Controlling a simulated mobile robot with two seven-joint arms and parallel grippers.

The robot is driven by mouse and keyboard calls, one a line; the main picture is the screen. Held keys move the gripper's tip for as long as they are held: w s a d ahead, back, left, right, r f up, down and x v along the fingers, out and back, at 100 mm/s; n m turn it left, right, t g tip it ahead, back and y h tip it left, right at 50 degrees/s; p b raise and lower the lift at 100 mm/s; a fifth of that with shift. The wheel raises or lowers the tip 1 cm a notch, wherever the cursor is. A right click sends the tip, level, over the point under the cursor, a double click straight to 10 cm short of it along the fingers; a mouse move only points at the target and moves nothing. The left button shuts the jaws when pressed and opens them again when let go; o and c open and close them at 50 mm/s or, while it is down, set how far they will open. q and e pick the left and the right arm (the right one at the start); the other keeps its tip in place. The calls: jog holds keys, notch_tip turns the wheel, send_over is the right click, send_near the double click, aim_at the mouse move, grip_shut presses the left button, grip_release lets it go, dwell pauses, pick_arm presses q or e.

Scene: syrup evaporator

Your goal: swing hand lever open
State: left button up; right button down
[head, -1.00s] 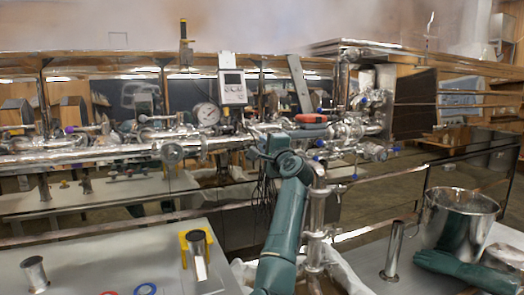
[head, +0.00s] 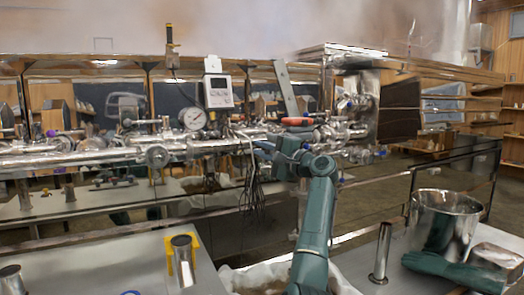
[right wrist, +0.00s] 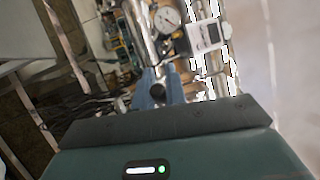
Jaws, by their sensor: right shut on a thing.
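My right gripper (head: 262,149) reaches in from the right at the metal pipe run, its arm rising from the bottom of the head view. In the right wrist view its blue fingers (right wrist: 160,91) are close together around a small dark round end, which looks like the hand lever (right wrist: 157,90). They are shut on it. In the head view the gripper covers most of the lever, so its angle cannot be told. My left gripper is not in view.
A dial gauge (head: 193,118) and a white meter (head: 218,91) stand on the pipe left of my gripper. A red-handled tool (head: 298,121) lies just above it. A steel pot (head: 443,222) and a green glove (head: 450,269) are on the right table.

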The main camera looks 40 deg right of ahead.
jog(key=shift+r, duration=0.1)
jog(key=c, duration=1.4)
grip_release()
jog(key=shift+c, duration=0.2)
jog(key=s+d+f+b, duration=0.1)
jog(key=s+f+b, duration=0.1)
jog(key=s, duration=1.1)
jog(key=shift+d, duration=0.1)
